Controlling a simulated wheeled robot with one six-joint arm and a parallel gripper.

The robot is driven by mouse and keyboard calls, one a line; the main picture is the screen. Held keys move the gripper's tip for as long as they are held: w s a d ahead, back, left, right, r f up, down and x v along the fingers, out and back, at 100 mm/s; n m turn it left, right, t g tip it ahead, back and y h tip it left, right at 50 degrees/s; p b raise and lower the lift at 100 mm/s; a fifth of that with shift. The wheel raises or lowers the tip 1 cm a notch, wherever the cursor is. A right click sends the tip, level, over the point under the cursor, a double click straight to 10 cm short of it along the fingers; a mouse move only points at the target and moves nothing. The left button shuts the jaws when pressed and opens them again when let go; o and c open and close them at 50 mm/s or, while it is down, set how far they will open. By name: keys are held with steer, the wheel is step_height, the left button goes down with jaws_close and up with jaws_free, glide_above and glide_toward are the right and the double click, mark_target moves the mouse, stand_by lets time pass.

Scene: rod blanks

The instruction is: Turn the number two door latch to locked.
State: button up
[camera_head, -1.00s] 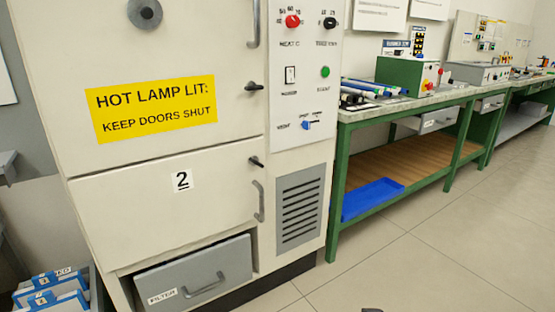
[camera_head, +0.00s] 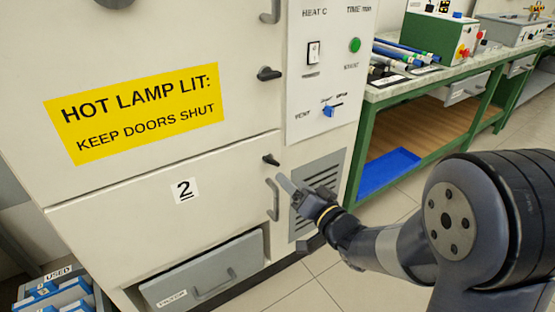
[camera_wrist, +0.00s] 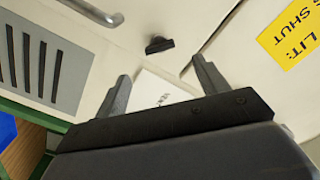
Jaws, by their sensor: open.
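The number two door (camera_head: 165,215) is the lower cream door, marked with a white "2" label (camera_head: 185,190). Its small black latch (camera_head: 270,160) sits at the door's upper right, lying nearly level with its right end slightly low. No lock marks are readable. In the wrist view the latch (camera_wrist: 158,45) lies beyond and between the fingertips, apart from them. My gripper (camera_head: 298,212) is open and empty, below and right of the latch, in front of the door handle; its two spread fingers show in the wrist view (camera_wrist: 160,70).
The grey door handle (camera_head: 272,200) is close to my gripper. Another black latch (camera_head: 268,74) is on the upper door, beside the yellow warning sign (camera_head: 135,112). A blue switch (camera_head: 332,110) is on the control panel. A grey filter drawer (camera_head: 205,275) sits below. The green bench (camera_head: 365,130) stands at right.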

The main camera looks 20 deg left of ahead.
mark_target(274, 164)
steer(key=b+x, duration=0.1)
steer(key=x, duration=0.8)
steer(key=shift+w+a+b, duration=0.1)
steer(key=shift+w+b, duration=0.05)
steer(key=shift+b, duration=0.2)
steer(key=shift+c, duration=0.6)
steer(key=c, duration=0.9)
steer(key=shift+f+n, duration=0.1)
steer(key=shift+n, duration=0.2)
steer(key=n+b, duration=0.3)
steer(key=n, duration=0.1)
steer(key=shift+n+b, duration=0.8)
steer(key=shift+n, duration=0.9)
